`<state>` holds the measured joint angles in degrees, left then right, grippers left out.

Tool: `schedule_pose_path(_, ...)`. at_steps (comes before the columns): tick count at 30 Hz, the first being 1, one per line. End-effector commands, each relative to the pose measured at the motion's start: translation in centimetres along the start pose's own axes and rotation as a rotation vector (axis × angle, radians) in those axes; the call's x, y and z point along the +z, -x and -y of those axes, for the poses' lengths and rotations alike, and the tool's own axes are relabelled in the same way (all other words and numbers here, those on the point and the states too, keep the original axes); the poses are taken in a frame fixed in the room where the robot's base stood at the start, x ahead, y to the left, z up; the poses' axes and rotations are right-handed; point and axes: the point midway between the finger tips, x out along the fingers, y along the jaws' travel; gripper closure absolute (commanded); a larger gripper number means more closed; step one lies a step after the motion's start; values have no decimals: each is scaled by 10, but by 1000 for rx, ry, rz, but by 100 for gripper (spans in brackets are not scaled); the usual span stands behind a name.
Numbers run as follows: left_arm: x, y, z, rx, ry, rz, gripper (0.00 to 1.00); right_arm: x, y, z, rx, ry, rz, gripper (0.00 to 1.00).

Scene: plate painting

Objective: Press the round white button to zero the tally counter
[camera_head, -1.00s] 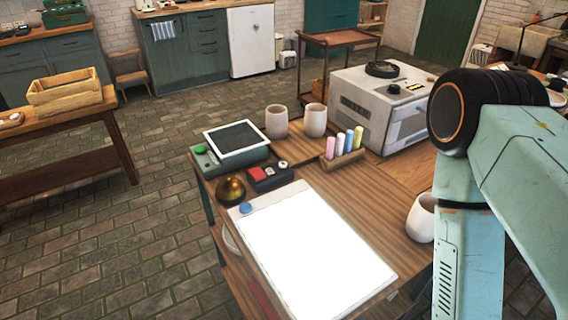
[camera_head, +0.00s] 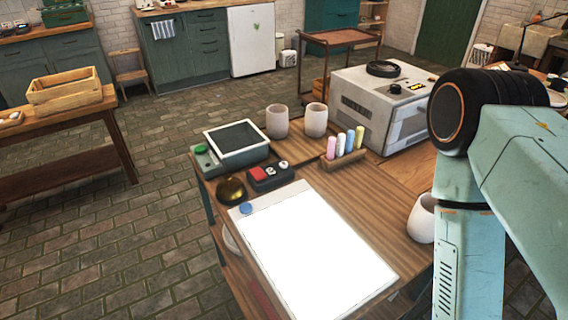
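The tally counter is a small dark box (camera_head: 270,181) with red parts on top. It stands on the wooden table, behind the white sheet. A round white button (camera_head: 283,164) sits at its right end, with nothing over it. My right arm fills the right side of the view, but its gripper is outside the picture. My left arm and gripper are not in view.
Two cups (camera_head: 277,121) and a kiln-like box (camera_head: 362,106) stand behind. A bright white sheet (camera_head: 315,250) lies in front.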

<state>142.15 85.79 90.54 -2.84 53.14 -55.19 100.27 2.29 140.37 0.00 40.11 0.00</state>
Motion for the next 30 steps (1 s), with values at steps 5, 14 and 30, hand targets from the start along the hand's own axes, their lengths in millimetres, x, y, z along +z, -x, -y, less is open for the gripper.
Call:
schedule_pose_path(5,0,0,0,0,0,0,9,0,0,0,0,0,0,100)
schedule_pose_path(14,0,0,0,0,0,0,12,0,0,0,0,0,0,100)
schedule_pose_path(30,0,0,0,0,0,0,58,0,0,0,0,0,0,100)
